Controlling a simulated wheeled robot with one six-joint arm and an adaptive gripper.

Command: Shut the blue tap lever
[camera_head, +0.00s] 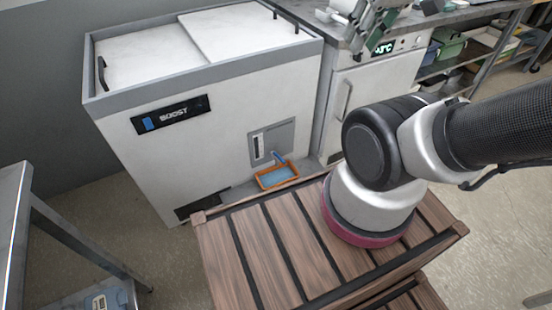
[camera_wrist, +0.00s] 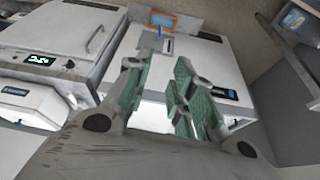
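The small blue tap lever (camera_head: 277,157) sticks out at a slant from a grey panel (camera_head: 286,138) on the front of the white BOOST chest. It shows small in the wrist view (camera_wrist: 160,30), beyond my fingertips. An orange-rimmed tray (camera_head: 264,182) with a light blue inside sits just below it; it also shows in the wrist view (camera_wrist: 174,20). My gripper (camera_wrist: 162,58), with green-padded fingers, is open and empty, and is apart from the lever. In the head view my gripper (camera_head: 368,25) is at the top edge, partly cut off, up and right of the lever.
The white chest (camera_head: 220,135) has lids and black handles on top. A white appliance (camera_head: 370,90) with a green display stands right of it. My arm rises over the slatted wooden platform (camera_head: 260,250). A metal table (camera_head: 12,215) is at left, shelves (camera_head: 475,65) at back right.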

